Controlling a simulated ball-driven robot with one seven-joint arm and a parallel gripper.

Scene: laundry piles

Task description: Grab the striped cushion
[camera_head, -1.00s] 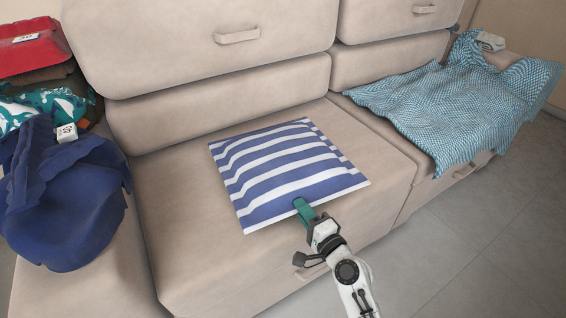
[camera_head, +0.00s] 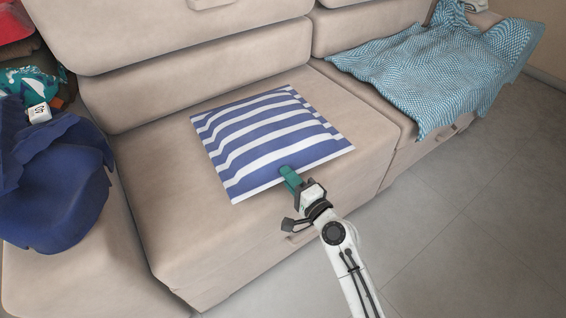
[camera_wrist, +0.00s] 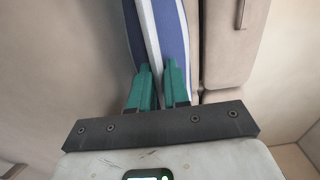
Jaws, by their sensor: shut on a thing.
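The striped cushion (camera_head: 268,136), blue and white, lies on the beige sofa seat in the head view. My gripper (camera_head: 288,174) is at the cushion's front edge, its green fingers shut on that edge. In the wrist view the cushion (camera_wrist: 173,38) appears edge-on as a narrow blue and white strip running up from between the green fingertips of my gripper (camera_wrist: 160,82). Most of the cushion's underside is hidden. I cannot tell whether it is slightly lifted off the seat.
The beige sofa (camera_head: 160,200) has a backrest behind the cushion. A blue patterned blanket (camera_head: 440,75) drapes over the right seat. A dark blue cloth (camera_head: 50,195) lies at the left, with green-white and red cloths behind it. Grey tiled floor (camera_head: 470,220) is clear at right.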

